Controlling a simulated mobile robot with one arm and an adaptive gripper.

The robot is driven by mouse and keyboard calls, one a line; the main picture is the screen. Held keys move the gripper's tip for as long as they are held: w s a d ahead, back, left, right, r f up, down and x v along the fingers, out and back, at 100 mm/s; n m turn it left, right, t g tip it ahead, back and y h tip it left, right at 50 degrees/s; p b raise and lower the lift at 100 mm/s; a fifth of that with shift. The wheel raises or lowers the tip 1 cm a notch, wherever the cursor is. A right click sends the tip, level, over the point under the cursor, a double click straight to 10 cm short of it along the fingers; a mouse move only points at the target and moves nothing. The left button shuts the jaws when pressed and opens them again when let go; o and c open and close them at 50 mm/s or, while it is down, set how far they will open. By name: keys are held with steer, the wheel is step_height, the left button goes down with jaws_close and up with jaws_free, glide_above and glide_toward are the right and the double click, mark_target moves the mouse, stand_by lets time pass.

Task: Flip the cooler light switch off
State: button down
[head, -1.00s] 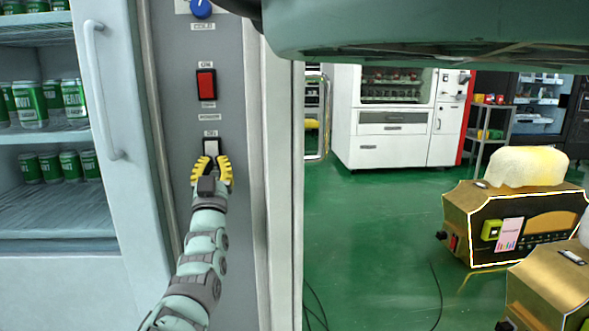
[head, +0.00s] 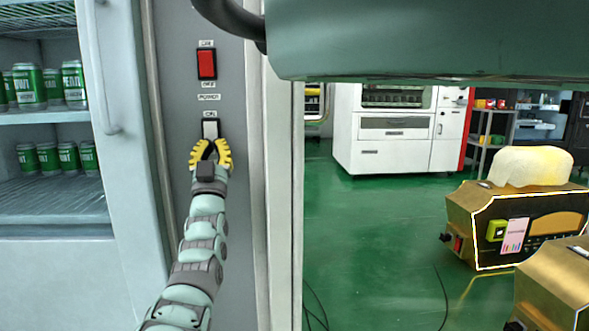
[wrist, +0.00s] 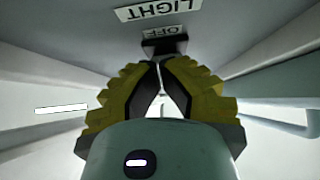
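The light switch (head: 210,129) is a white rocker in a black frame on the cooler's grey side panel, with an ON label above it. My gripper (head: 210,143) is at its lower end, yellow fingertips close together and no object between them. The fingers hide the switch's lower part in the head view; I cannot tell whether they touch it. In the wrist view my gripper (wrist: 159,64) points toward the black switch frame (wrist: 164,44), beside upside-down OFF (wrist: 166,32) and LIGHT (wrist: 158,9) labels. The rocker's position is unclear.
A red switch (head: 206,64) is higher on the same panel. The cooler door handle (head: 101,80) is to the left, with green cans (head: 29,86) on shelves behind the door. A gold machine (head: 515,222) stands at right. Green floor (head: 370,230) is open between.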

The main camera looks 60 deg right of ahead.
steer(key=shift+a+r, duration=0.2)
steer(key=shift+r, duration=0.35)
